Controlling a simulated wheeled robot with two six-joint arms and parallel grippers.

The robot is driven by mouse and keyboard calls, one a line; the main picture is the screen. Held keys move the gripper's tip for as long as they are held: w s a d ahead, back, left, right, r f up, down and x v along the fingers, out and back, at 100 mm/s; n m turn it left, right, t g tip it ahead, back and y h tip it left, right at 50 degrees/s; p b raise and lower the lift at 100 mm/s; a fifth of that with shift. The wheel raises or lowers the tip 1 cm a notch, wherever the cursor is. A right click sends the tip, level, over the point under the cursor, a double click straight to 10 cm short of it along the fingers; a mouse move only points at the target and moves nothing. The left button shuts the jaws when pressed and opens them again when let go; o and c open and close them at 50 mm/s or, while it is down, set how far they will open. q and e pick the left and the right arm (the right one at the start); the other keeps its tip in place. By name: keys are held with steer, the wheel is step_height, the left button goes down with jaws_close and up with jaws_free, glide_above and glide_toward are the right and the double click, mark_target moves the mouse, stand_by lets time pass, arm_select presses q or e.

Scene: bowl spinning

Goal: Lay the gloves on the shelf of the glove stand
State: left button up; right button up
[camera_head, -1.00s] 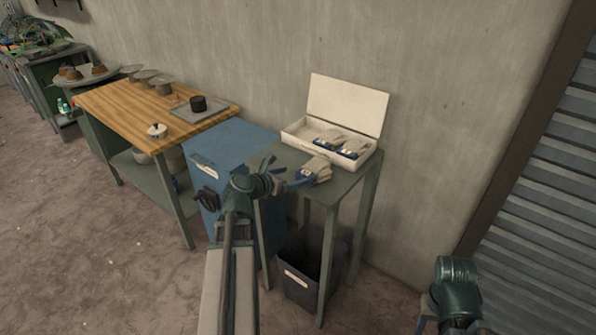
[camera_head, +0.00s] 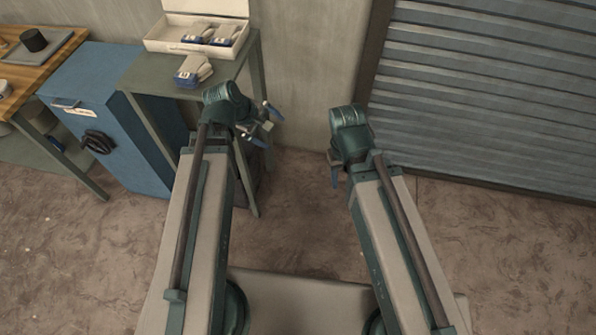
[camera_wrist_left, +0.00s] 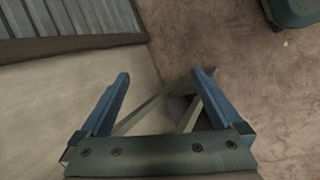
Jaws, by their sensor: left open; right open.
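A grey glove bundle with blue cuffs (camera_head: 193,71) lies on the top of the green glove stand (camera_head: 150,77), near its front edge. More gloves (camera_head: 213,36) lie in an open white box (camera_head: 160,44) at the back of the stand. My left gripper (camera_head: 267,126) is open and empty, to the right of the stand and apart from the gloves. Its two blue fingers (camera_wrist_left: 163,85) are spread with nothing between them in the left wrist view. My right gripper (camera_head: 335,177) is further right, open, with its fingers mostly hidden by its wrist. The space under the stand is largely hidden by my left arm.
A blue cabinet (camera_head: 95,80) with a black handwheel stands left of the stand. A wooden-topped table (camera_head: 50,52) is at the far left. A grey shutter (camera_head: 480,90) fills the right wall. Floor between my arms and the wall is clear.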

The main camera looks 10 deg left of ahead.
arm_select(q)
steer(key=s+d+f+m+g+y, duration=0.2)
steer(key=s+d+m+g+y, duration=0.2)
steer(key=s+d+m, duration=0.5)
steer(key=s+m+y, duration=0.1)
steer(key=s+m, duration=0.1)
steer(key=m, duration=0.5)
steer(key=shift+s+d+f+m+g+y, duration=0.25)
steer(key=shift+s+f+m+g+y, duration=0.05)
steer(key=shift+f, duration=0.1)
steer(key=shift+r, duration=0.1)
steer(key=shift+r+p, duration=0.9)
steer(key=shift+p, duration=0.1)
